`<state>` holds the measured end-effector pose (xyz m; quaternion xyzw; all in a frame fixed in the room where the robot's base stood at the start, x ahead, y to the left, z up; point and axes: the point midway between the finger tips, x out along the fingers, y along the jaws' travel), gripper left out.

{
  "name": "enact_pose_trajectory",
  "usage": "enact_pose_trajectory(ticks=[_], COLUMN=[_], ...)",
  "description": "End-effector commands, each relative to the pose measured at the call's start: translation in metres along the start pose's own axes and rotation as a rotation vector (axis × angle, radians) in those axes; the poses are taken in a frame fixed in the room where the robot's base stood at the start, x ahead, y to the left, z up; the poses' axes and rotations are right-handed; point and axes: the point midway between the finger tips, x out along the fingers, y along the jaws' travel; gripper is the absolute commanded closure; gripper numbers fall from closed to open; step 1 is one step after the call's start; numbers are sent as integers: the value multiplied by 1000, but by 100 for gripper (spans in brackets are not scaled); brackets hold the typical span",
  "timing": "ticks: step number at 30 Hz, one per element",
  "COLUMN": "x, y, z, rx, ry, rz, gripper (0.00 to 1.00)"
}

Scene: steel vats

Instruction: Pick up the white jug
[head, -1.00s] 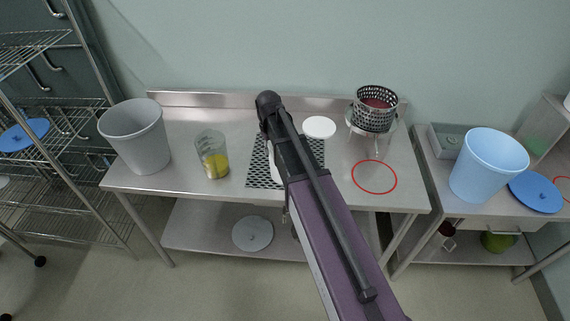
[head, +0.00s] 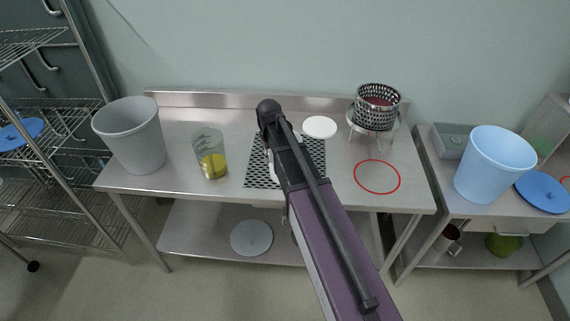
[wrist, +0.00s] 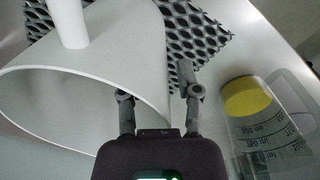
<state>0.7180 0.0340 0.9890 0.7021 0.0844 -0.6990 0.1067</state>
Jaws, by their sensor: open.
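The white jug (wrist: 110,45) fills the upper left of the wrist view, its wide rim toward me and a white bar, perhaps its handle, at its upper part. It is on or above a black perforated mat (wrist: 195,35). In the head view my arm hides most of the jug; a white sliver (head: 271,160) shows beside the arm. My gripper (wrist: 157,88) is open at the jug's rim. One finger overlaps the jug and the other is just outside its right wall, over the mat. Contact cannot be told.
A clear beaker with yellow liquid (head: 211,166) stands left of the mat (head: 256,172); a grey bin (head: 130,135) is farther left. A white disc (head: 320,127), a perforated basket on a stand (head: 377,108) and a red ring (head: 377,162) are to the right.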

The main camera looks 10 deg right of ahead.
Motion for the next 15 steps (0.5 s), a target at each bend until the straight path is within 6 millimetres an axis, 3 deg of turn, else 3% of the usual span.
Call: enact_pose_trajectory(ticks=[12,13,15], x=[0,0,0], y=[0,0,-1], z=[0,0,0], rx=[-1,-1,-1], ry=[0,0,0], rz=[0,0,0], gripper=[56,59,80])
